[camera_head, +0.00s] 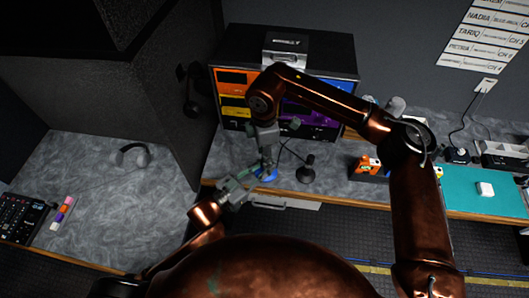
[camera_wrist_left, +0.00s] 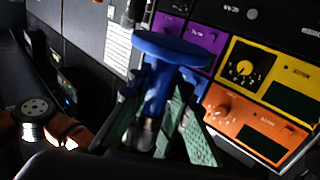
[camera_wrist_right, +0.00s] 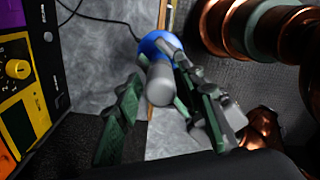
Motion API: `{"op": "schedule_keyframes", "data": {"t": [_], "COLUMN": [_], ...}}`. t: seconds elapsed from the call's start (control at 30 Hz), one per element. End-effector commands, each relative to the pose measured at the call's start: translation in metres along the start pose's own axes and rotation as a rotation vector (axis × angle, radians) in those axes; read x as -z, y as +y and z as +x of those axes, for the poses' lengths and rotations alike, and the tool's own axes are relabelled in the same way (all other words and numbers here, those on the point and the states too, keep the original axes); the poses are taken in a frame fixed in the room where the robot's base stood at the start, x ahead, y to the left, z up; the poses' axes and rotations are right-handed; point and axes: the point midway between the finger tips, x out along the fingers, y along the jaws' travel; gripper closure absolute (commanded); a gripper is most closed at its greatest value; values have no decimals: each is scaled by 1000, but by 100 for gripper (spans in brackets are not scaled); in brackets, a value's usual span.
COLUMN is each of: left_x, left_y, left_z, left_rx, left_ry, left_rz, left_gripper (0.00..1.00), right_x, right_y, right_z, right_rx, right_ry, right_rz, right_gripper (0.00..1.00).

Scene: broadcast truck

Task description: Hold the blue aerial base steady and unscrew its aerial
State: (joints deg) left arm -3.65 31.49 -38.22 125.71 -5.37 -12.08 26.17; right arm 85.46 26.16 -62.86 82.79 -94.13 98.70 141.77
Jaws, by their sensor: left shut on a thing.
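The blue aerial base (camera_head: 268,175) is at the front edge of the counter, below the device rack. In the left wrist view its round blue disc (camera_wrist_left: 170,48) and narrower stem show between my fingers. My left gripper (camera_head: 246,180) is shut on the blue base from the left; it also shows in the left wrist view (camera_wrist_left: 158,122). My right gripper (camera_head: 267,148) points down from above. In the right wrist view its fingers (camera_wrist_right: 165,115) are open on either side of the grey aerial (camera_wrist_right: 160,84), with a gap on the left. The blue base (camera_wrist_right: 152,45) is beyond the aerial.
A black aerial on a round base (camera_head: 306,172) stands just right of the blue one. The coloured device rack (camera_head: 235,77) is close behind. An orange item (camera_head: 368,165) and a teal mat (camera_head: 485,188) are farther right. Headphones (camera_head: 132,154) lie on the left counter.

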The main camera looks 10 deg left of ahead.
Motion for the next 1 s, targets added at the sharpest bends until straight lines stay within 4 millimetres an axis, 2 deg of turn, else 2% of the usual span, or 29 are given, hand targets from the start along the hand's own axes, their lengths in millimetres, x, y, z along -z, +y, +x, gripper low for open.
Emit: {"op": "schedule_keyframes", "data": {"t": [0.07, 0.5, 0.73, 0.87, 1.0], "left_x": [2, 2, 2, 2, 2], "left_y": [0, 1, 1, 2, 2], "left_z": [0, 0, 0, 0, 0], "left_rx": [-1, -2, -3, -3, -4], "left_ry": [4, 4, 4, 5, 5], "left_rz": [1, 1, 1, 1, 1], "left_gripper": [100, 100, 100, 100, 100], "right_x": [0, 0, -1, -1, -2], "right_y": [0, 1, 1, 1, 0], "right_z": [0, 0, -1, -1, -2], "right_rx": [0, -2, -4, -5, -5], "right_ry": [0, -1, -1, -2, -3], "right_rz": [0, 1, -13, -146, -419], "right_gripper": [69, 99, 100, 100, 100]}}
